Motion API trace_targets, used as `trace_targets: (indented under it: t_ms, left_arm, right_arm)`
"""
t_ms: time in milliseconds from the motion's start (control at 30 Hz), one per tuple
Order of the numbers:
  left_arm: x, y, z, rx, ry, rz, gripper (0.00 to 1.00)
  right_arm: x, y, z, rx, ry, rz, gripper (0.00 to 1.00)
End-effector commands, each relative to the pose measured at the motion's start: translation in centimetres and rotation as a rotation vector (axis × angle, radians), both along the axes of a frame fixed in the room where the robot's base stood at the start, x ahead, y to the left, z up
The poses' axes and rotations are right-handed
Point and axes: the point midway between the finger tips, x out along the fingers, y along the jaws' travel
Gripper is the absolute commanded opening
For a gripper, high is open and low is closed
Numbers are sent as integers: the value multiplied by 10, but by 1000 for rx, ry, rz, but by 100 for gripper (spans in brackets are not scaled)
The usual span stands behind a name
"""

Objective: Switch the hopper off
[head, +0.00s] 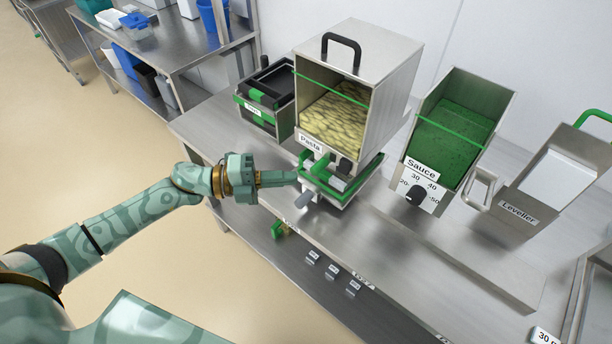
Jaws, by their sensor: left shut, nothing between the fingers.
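The pasta hopper (385,105) is a steel box with a clear front, a black top handle and yellow pasta inside. Its label reads "Pasta" (311,143). Below it is a green-edged tray part (352,187), with a small black knob (344,166) and a grey lever-like piece (305,199) at the front. I cannot tell which part is the switch. My left gripper (293,177) is shut and empty, its tips at the left side of the green-edged part. I cannot tell whether they touch it. My right gripper is not in view.
The sauce hopper (484,100) with a numbered dial (416,195) stands to the right, then a steel leveller (520,209). Black green-trimmed crates (270,90) stand left of the pasta hopper. The steel bench (385,240) is clear in front. A shelf rack (175,48) is behind left.

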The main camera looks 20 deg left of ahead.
Motion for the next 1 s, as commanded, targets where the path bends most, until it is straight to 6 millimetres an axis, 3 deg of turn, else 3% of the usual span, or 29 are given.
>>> trace_targets:
  t_ms: [100,267,867,967,1000]
  left_arm:
    - [-8,16,1,1,2,0,0]
    - [-13,26,3,0,1,-1,0]
    - [-13,28,3,-4,11,1,0]
    - [1,38,-4,1,52,88,0]
    - [13,51,-12,1,91,164,0]
  right_arm:
    - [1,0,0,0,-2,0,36]
    - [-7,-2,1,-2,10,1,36]
    - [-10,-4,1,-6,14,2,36]
    - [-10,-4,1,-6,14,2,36]
    - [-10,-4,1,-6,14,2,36]
